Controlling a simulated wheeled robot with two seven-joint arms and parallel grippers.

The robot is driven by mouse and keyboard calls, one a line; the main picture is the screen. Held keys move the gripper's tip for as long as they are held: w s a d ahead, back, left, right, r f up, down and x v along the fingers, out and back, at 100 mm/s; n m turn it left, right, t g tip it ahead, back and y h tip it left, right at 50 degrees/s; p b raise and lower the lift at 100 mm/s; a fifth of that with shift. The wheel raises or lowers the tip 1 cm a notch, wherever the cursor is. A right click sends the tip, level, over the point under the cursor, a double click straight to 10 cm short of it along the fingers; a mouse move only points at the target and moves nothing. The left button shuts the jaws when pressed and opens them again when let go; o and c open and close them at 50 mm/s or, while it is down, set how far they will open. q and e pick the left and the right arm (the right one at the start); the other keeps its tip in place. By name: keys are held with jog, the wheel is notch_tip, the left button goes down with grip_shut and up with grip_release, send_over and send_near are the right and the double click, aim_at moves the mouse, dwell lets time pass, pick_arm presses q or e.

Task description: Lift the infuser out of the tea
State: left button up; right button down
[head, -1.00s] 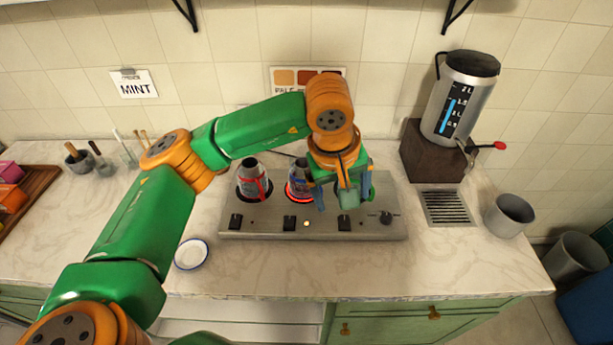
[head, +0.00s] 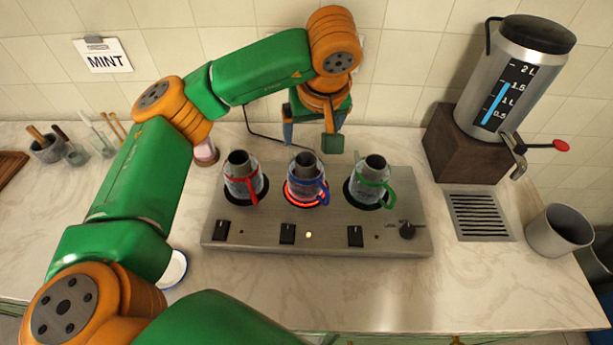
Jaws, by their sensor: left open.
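Three glass pots with dark grey necks stand on the grey hotplate (head: 270,240): one with a red handle (head: 243,182), one with a blue handle (head: 304,185) on a glowing red ring, and one with a green handle (head: 371,185). I cannot make out an infuser or the tea level in any of them. My left gripper (head: 310,138) is open and empty, with its fingers apart. It shows just behind and above the blue-handled pot, not touching any pot. My right gripper is out of view.
A metal water dispenser (head: 520,75) with a red-tipped tap stands at the right on a dark block, by a drain grate (head: 480,217) and a grey cup (head: 558,230). A thin dark wire (head: 262,136) runs behind the hotplate.

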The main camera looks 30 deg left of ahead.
aim_at(307, 156)
pick_arm(q)
notch_tip(307, 156, down, 4)
jog(key=shift+r+b, duration=0.2)
jog(key=shift+b, duration=0.9)
jog(key=p+x, duration=0.1)
jog(key=x, duration=0.5)
jog(key=shift+w+a+f+p, duration=0.25)
jog(key=shift+w+a+p, duration=0.05)
jog(key=shift+a+p, duration=0.05)
grip_shut()
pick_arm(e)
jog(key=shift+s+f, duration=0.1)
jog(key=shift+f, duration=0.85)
